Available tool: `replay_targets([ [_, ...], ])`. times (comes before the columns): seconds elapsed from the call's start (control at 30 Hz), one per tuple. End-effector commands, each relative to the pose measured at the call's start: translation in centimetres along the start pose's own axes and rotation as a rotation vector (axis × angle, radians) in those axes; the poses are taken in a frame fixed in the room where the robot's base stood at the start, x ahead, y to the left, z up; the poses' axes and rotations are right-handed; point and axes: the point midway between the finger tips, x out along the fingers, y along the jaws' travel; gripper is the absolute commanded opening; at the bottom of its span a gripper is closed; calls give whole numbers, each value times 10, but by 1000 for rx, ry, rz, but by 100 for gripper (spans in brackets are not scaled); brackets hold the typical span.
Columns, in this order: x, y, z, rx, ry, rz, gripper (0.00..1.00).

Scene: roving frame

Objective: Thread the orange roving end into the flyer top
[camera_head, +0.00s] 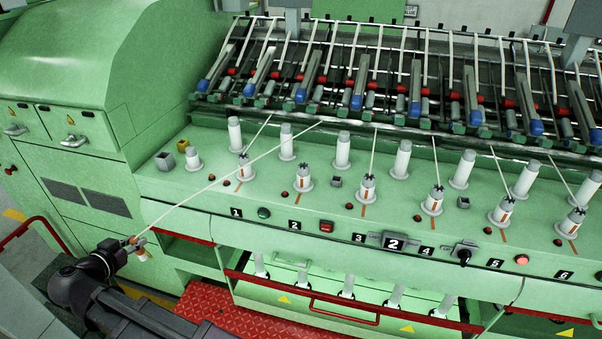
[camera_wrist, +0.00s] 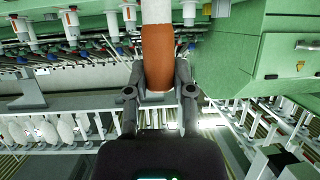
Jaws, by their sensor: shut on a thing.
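My gripper (camera_head: 136,243) is at the lower left of the head view, in front of the machine and well apart from the flyer tops. It is shut on the orange roving end (camera_wrist: 158,62), which fills the space between its fingers (camera_wrist: 158,92) in the wrist view. In the head view a white roving strand (camera_head: 230,176) runs taut from my gripper up right to the rail. The flyer top by label 2 (camera_head: 303,178) is a white cylinder with an orange mark and no strand at it. The flyer top by label 1 (camera_head: 245,166) has a strand.
Other flyer tops (camera_head: 367,187) to the right have strands. Taller white cylinders (camera_head: 343,150) stand behind them on the green deck (camera_head: 200,195). A green cabinet (camera_head: 70,130) stands at left. A red rail (camera_head: 350,300) and red step (camera_head: 205,310) lie in front.

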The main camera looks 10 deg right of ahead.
Motion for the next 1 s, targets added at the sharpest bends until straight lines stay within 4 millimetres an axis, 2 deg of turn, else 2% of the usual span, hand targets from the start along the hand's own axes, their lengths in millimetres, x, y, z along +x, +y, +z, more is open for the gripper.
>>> replay_targets([
  [0.57, 1, 0, 0, 0, 0, 1, 0],
  [1.0, 10, 0, 24, 0, 0, 1, 0],
])
